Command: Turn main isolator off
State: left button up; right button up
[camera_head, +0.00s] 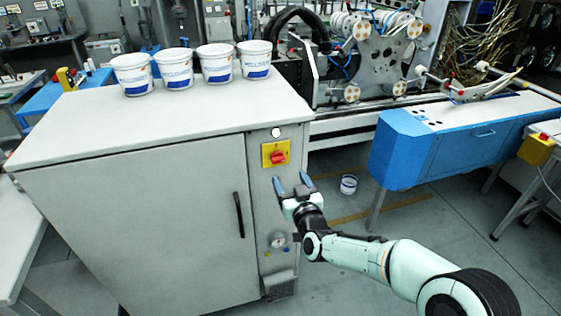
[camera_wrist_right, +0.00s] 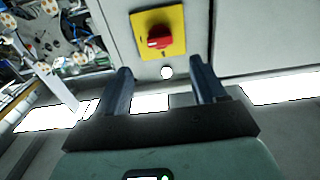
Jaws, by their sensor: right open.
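The main isolator is a red rotary knob (camera_head: 278,157) on a yellow plate (camera_head: 268,149), set high on the narrow right panel of the grey cabinet (camera_head: 140,215). In the right wrist view the red knob (camera_wrist_right: 159,37) and yellow plate (camera_wrist_right: 176,24) show beyond the fingertips. My right gripper (camera_head: 293,184) is open and empty, just below and slightly right of the knob in the head view, apart from it. Its two blue fingers (camera_wrist_right: 160,80) stand spread in the wrist view. My left gripper is not in view.
Several white buckets (camera_head: 174,68) stand on the cabinet top. A round white indicator (camera_head: 276,132) sits by the plate, and a gauge (camera_head: 277,240) sits lower. A blue-sided table (camera_head: 430,150) stands right; a small bucket (camera_head: 348,185) is on the floor.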

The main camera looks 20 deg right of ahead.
aim_at(280, 160)
jog(key=w+p, duration=0.2)
jog(key=w, duration=0.8)
jog(key=shift+a, duration=0.2)
jog(key=c, duration=1)
